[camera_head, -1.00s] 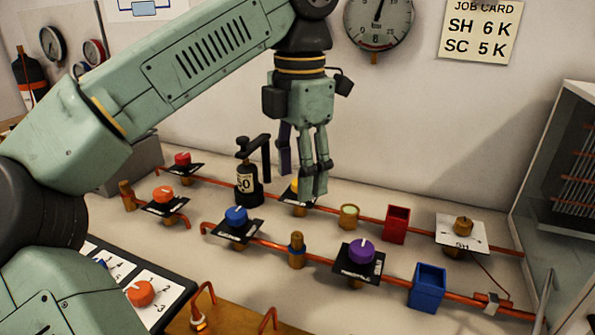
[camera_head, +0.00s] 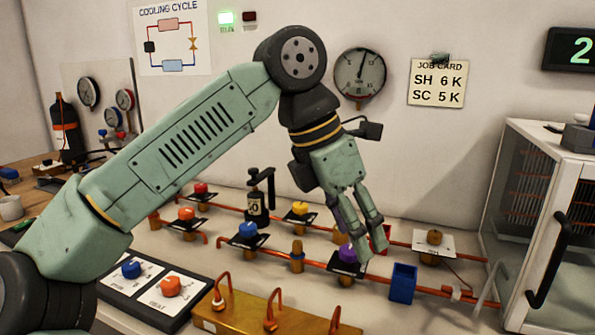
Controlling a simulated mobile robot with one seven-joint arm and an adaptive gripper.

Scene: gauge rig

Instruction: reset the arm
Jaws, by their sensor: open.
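My gripper (camera_head: 358,222) hangs from my green arm over the right-middle of the bench, fingers pointing down and slightly right. Its fingers are apart and nothing shows between them. In the picture it overlaps the purple knob (camera_head: 346,254) and partly hides the red box (camera_head: 380,238). Whether it touches either cannot be told. My arm reaches across the view from the lower left, with the elbow high in front of the wall.
Copper pipes with coloured knobs, such as the blue knob (camera_head: 247,230), cross the bench. A glass-doored cabinet (camera_head: 507,205) bounds the right side.

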